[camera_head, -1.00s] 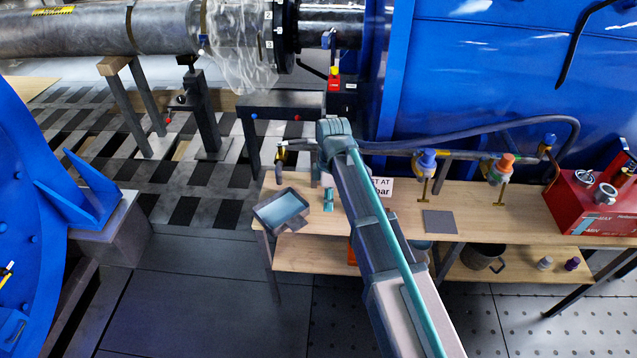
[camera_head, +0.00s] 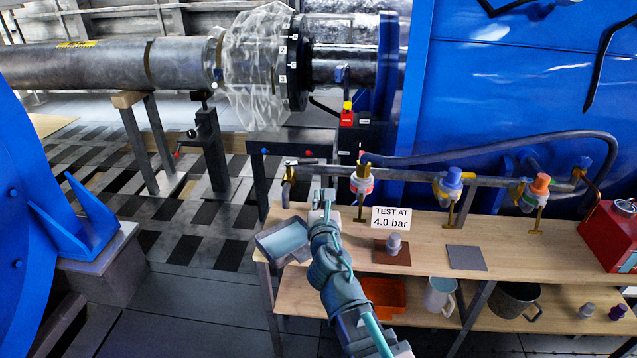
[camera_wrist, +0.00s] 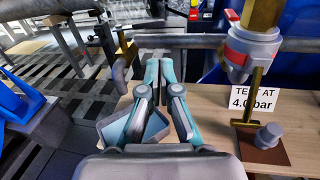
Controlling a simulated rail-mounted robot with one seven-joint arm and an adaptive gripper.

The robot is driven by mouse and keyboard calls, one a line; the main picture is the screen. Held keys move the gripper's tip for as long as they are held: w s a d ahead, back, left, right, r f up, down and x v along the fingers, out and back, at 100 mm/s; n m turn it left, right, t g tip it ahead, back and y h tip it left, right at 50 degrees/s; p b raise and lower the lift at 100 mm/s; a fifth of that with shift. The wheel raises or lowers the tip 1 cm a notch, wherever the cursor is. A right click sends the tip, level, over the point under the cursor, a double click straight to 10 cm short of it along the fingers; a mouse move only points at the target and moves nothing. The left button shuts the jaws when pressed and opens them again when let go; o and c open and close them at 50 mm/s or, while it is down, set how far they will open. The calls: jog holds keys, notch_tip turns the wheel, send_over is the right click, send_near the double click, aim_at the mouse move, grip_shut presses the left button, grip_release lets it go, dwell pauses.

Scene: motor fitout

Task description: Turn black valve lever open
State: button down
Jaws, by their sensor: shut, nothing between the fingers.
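A grey manifold pipe (camera_head: 410,181) runs above the bench. Its left end has a brass fitting (camera_head: 287,192), also seen in the wrist view (camera_wrist: 125,52); a dark part is beside it, but I cannot tell whether it is the black valve lever. A thin black lever-like bar (camera_head: 322,105) shows farther back, beside a red and yellow piece. My gripper (camera_head: 328,193) is shut and empty, upright in front of the pipe's left part, just right of the brass fitting. In the wrist view my fingertips (camera_wrist: 159,66) meet below the pipe, apparently touching nothing.
A sign (camera_head: 391,218) reads "TEST AT 4.0 bar". A grey tray (camera_head: 266,245), a small grey cap (camera_head: 394,243) and a red box (camera_head: 608,235) are on the bench (camera_head: 510,230).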

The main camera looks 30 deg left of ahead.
jog(key=n, duration=0.1)
jog(key=y, duration=0.1)
send_near(310, 164)
jog(key=x, duration=0.7)
